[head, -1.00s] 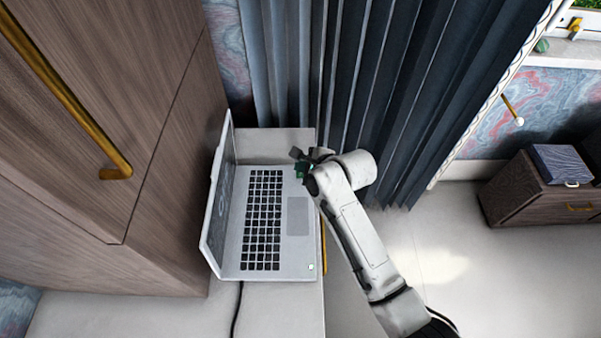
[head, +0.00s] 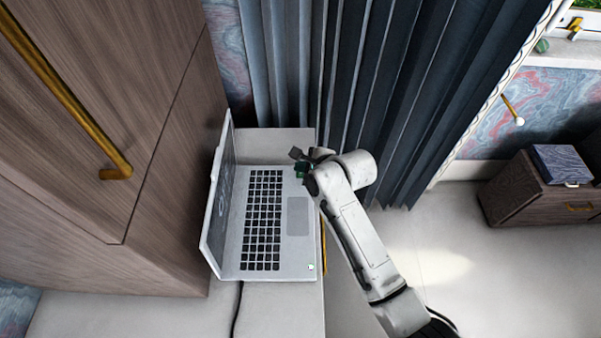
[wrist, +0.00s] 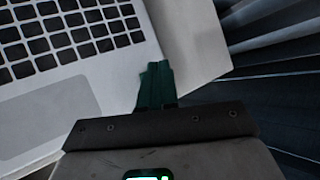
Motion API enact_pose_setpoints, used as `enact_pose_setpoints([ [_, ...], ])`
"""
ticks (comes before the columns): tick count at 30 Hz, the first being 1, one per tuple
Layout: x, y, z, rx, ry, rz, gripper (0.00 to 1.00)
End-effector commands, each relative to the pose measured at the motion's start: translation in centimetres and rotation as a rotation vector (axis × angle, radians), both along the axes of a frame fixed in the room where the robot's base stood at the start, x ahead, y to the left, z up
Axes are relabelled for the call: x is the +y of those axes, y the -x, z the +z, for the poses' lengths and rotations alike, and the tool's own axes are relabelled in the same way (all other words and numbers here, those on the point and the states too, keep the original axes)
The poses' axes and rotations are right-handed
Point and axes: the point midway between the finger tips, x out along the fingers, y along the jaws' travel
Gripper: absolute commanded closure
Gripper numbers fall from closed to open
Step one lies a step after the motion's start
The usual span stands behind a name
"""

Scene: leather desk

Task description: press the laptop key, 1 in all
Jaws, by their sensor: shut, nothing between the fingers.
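An open silver laptop (head: 300,260) stands on the desk, its screen (head: 218,200) raised at the left. Its black keyboard (head: 262,220) runs along the base, with the touchpad (head: 297,216) to its right. In the wrist view the keyboard (wrist: 70,35) fills the upper left. My gripper (head: 299,164) is at the base's far right corner, beyond the keys. Its green fingers (wrist: 155,84) are shut and empty, and show in front of the laptop's corner edge. I cannot tell whether they touch the laptop. No single key is marked out.
A black cable (head: 237,310) leaves the laptop's near side. A wooden cabinet (head: 160,150) with a brass handle stands close on the left. Dark curtains (head: 370,90) hang behind my arm.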

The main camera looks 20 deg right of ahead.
Motion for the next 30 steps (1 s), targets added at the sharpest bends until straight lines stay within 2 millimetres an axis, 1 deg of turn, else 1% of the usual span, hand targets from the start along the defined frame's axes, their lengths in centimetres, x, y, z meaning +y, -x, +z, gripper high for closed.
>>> enact_pose_setpoints([
  [10,0.01,0.01,-0.05,0.000,0.000,0.000,1.00],
  [19,0.04,0.03,-0.83,0.001,0.000,0.001,1.00],
  [30,0.01,0.01,-0.86,0.000,0.000,0.000,1.00],
])
